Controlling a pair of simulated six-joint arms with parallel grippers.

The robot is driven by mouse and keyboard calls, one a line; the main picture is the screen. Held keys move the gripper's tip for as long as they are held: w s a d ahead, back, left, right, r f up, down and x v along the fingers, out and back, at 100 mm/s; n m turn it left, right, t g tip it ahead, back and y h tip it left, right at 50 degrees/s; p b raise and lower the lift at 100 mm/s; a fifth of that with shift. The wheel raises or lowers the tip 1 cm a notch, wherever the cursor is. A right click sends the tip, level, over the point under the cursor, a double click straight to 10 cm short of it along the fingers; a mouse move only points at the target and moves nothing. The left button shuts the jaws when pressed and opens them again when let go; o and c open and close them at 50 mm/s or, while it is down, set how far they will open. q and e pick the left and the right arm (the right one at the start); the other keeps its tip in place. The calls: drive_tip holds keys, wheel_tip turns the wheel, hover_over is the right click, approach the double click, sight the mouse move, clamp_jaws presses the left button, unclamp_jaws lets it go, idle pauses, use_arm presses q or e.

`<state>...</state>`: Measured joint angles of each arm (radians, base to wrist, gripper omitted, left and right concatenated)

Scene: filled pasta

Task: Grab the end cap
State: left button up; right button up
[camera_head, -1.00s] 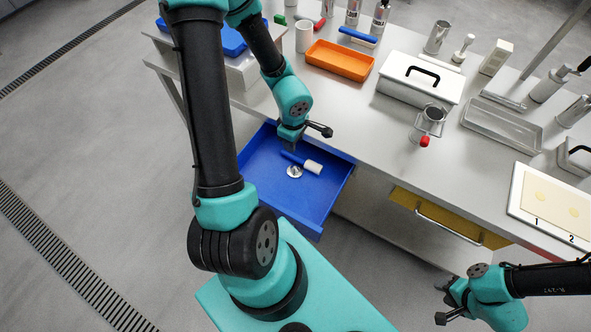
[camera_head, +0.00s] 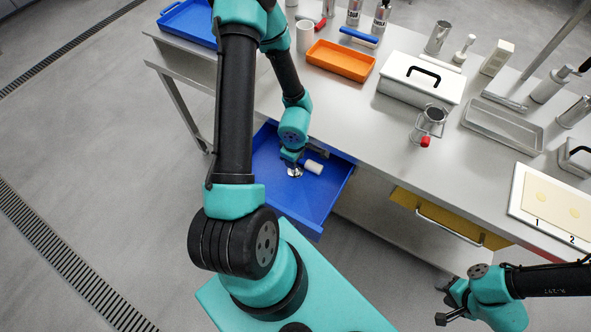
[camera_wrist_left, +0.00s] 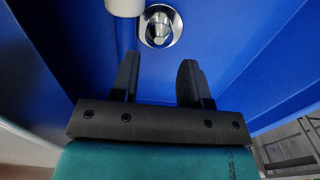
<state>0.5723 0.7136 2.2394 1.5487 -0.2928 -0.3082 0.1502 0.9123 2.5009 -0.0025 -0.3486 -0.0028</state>
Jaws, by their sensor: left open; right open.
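The end cap (camera_head: 294,174), a shiny metal disc with a raised middle, lies on the floor of the open blue drawer (camera_head: 318,203). In the left wrist view the end cap (camera_wrist_left: 160,26) shows at the top centre, just beyond the fingertips. My left gripper (camera_wrist_left: 159,66) is open and empty, pointing down into the drawer, with the end cap ahead of the gap between its fingers. In the head view my left arm partly covers the drawer and the fingers are hard to make out. My right gripper (camera_head: 441,302) is open and empty at the lower right, away from the table.
A white cylinder (camera_head: 313,167) lies in the drawer close beside the end cap; its blue handle is hidden now. The drawer walls surround the left gripper. Above, the table holds an orange tray (camera_head: 340,60) and a white lidded box (camera_head: 420,79). A yellow drawer (camera_head: 450,217) is partly open.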

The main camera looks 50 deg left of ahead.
use_arm(q)
drive_tip(key=shift+f, duration=0.25)
drive_tip(key=shift+w+d+f, duration=0.1)
drive_tip(key=shift+w+f, duration=0.05)
drive_tip(key=shift+f, duration=2.45)
drive_tip(key=shift+c, duration=0.4)
drive_tip(key=c, duration=0.5)
drive_tip(key=shift+r, duration=0.1)
wheel_tip(320, 180, up, 18)
drive_tip(key=shift+f, duration=0.1)
